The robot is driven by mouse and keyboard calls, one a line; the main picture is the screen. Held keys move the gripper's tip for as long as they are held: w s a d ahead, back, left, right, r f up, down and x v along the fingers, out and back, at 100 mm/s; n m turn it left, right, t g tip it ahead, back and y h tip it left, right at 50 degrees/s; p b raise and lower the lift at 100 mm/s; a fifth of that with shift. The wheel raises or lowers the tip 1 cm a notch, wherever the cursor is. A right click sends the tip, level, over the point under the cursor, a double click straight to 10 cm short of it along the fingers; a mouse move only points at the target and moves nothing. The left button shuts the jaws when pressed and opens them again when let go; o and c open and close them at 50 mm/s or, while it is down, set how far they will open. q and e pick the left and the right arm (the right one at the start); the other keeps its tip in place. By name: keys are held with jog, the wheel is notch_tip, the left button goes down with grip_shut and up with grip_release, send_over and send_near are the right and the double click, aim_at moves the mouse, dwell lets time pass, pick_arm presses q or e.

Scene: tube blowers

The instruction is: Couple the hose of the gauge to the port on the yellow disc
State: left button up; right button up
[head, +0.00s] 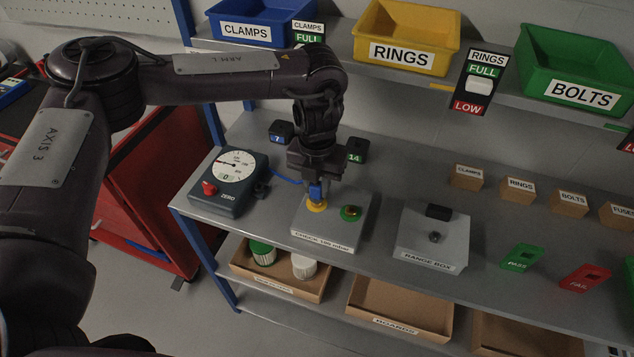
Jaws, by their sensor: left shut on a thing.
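The gauge (230,181) is a dark box with a white dial and a red knob, at the left end of the bench. A blue hose (288,180) runs from its right side to my left gripper (316,184). My left gripper points down and is shut on the hose's blue end (316,191). That end is right over the yellow disc (317,206) on a grey block (332,232). I cannot tell whether it touches the port, which is hidden. My right gripper is not in view.
A grey range box (433,240) stands to the right. Dark blocks numbered 7 (281,131) and 14 (356,150) stand behind. A green pass tag (522,257) and a red fail tag (584,278) lie farther right. Labelled bins line the shelf above.

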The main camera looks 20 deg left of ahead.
pick_arm(q)
jog(key=shift+f, duration=0.15)
jog(key=o, duration=1)
jog(key=shift+o, duration=0.2)
jog(key=shift+w+r, duration=0.1)
jog(key=shift+r, duration=0.35)
notch_tip(320, 180, up, 7)
jog(key=shift+f, duration=0.1)
